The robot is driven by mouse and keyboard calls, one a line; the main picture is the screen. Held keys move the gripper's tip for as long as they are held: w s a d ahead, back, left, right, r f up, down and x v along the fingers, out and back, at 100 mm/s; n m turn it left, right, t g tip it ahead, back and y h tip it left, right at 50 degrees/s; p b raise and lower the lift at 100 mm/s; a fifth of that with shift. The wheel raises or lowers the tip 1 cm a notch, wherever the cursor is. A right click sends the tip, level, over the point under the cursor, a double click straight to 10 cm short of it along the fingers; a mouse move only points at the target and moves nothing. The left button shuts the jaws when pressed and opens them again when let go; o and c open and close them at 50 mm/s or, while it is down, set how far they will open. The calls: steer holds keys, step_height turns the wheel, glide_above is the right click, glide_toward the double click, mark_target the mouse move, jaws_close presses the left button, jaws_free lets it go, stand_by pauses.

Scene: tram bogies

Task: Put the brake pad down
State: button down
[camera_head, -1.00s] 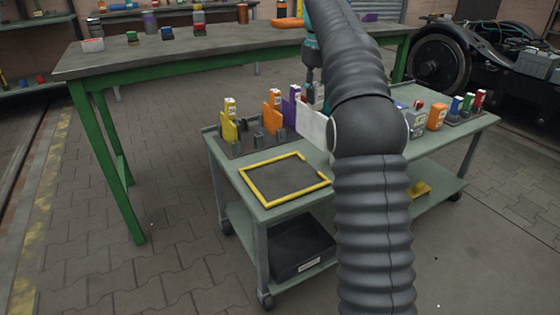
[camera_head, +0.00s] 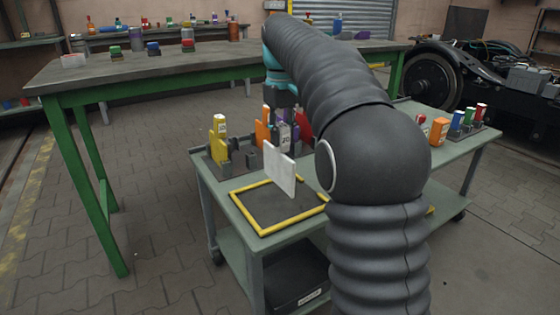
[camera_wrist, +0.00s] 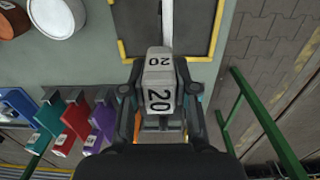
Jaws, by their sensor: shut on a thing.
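The brake pad is a pale grey block marked 20 (camera_wrist: 160,85) with a thin white plate (camera_head: 281,170) that seems joined to it. My gripper (camera_wrist: 160,96) is shut on the block, with a finger on each side. In the head view the pad (camera_head: 285,138) hangs upright above the cart, its white plate over the yellow-edged frame. The frame (camera_head: 240,220) has a dark empty inside on the near left of the cart top. In the wrist view the plate shows edge-on over the frame (camera_wrist: 122,48). My arm hides part of the cart.
A green-legged bench (camera_head: 150,75) is behind. A black bin (camera_head: 295,278) sits on the lower shelf.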

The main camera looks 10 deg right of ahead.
mark_target(280, 152)
steer(key=shift+s+a+f, duration=0.3)
steer(key=shift+a, duration=0.1)
steer(key=shift+f+b, duration=0.9)
steer(key=shift+f, duration=1.1)
steer(key=c, duration=0.9)
jaws_free()
step_height(280, 152, up, 12)
steer(key=p, duration=0.4)
steer(key=shift+a+p, duration=0.1)
steer(key=shift+p, duration=0.3)
